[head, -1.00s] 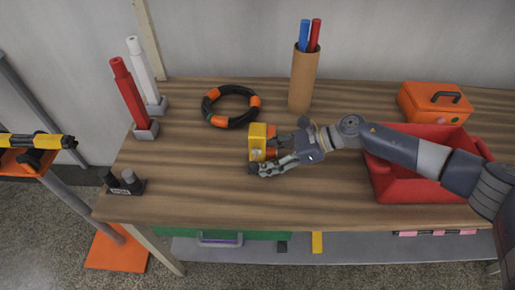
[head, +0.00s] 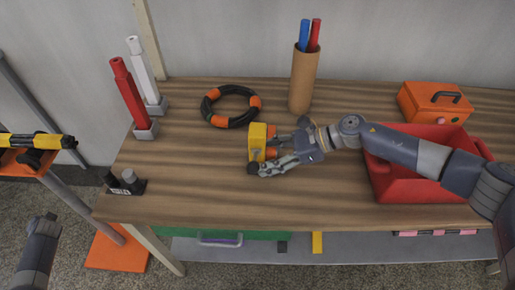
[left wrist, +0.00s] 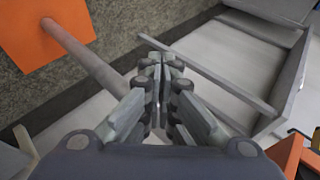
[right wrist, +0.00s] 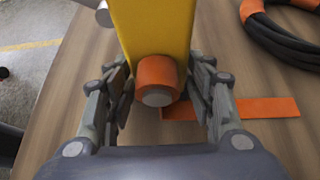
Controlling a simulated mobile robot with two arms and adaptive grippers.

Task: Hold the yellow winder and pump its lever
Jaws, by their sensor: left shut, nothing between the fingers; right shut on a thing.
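The yellow winder (head: 257,140) stands on the wooden bench left of my right gripper (head: 276,151). In the right wrist view, the winder's yellow body (right wrist: 152,28) rises between the fingers of my right gripper (right wrist: 160,92), with a round orange end (right wrist: 157,76) facing the camera. The right gripper is shut on the winder. A flat orange strip (right wrist: 250,108) shows behind the fingers; I cannot tell whether it is the lever. My left arm shows at the lower left of the head view. In the left wrist view, my left gripper (left wrist: 158,72) is shut and empty, away from the winder.
A black-and-orange hose ring (head: 231,106) lies behind the winder. A cardboard tube (head: 303,80) with rods stands farther back. A red bin (head: 395,190) and orange toolbox (head: 433,103) are at right; red and white posts (head: 130,92) at left. The bench front is clear.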

